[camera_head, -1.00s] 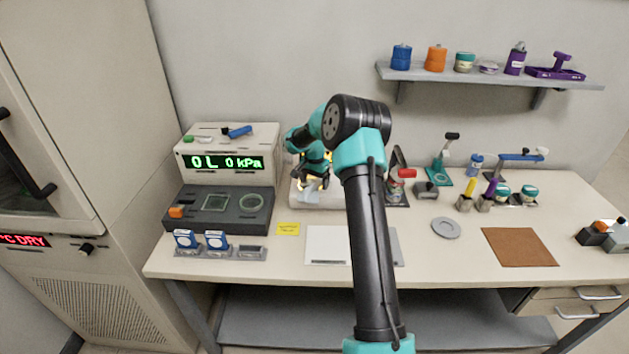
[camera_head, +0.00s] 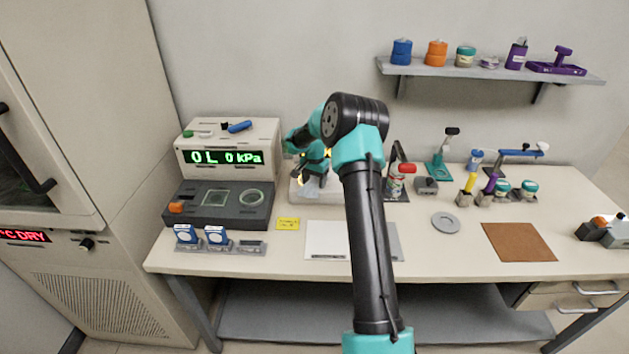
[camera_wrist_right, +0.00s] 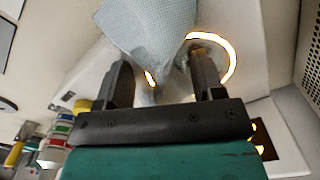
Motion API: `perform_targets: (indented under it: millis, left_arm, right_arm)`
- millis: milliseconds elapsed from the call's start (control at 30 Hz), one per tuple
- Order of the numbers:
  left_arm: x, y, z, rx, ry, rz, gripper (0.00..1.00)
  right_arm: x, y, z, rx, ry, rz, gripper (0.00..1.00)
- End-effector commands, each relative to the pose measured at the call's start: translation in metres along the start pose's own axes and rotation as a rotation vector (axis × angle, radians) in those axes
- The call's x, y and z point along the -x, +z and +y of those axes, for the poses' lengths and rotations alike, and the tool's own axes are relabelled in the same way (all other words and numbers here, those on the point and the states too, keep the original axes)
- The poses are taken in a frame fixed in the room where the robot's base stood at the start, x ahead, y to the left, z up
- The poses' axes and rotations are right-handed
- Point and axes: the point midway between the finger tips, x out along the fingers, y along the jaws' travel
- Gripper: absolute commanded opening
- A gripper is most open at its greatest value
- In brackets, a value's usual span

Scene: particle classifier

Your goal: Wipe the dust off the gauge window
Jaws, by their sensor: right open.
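My right gripper (camera_head: 314,180) is over a pale block (camera_head: 335,196) at the back of the bench, right of the pressure box; it also shows in the right wrist view (camera_wrist_right: 162,68). Its two dark fingers are apart. A pale blue-grey textured cloth (camera_wrist_right: 150,25) lies just beyond the fingertips, beside a glowing ring (camera_wrist_right: 231,62). The cloth also shows as a small light patch in the head view (camera_head: 309,192). I cannot tell whether the fingers touch the cloth. The gauge window and any dust on it cannot be made out with certainty. My left gripper is out of view.
A box with a green "0L 0kPa" display (camera_head: 226,157) stands left, behind a dark tray unit (camera_head: 218,205). A white plate (camera_head: 326,240) lies in front. The front bench near the brown mat (camera_head: 518,242) is clear.

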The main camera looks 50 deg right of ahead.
Motion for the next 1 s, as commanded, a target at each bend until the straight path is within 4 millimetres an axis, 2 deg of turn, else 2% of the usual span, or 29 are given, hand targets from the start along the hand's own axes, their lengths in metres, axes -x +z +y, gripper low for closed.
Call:
perform_targets:
  millis: [1000]
  left_arm:
    - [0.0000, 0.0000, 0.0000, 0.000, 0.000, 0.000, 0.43]
  right_arm:
    - [-0.0006, 0.0003, 0.0001, 0.000, 0.001, -0.001, 0.07]
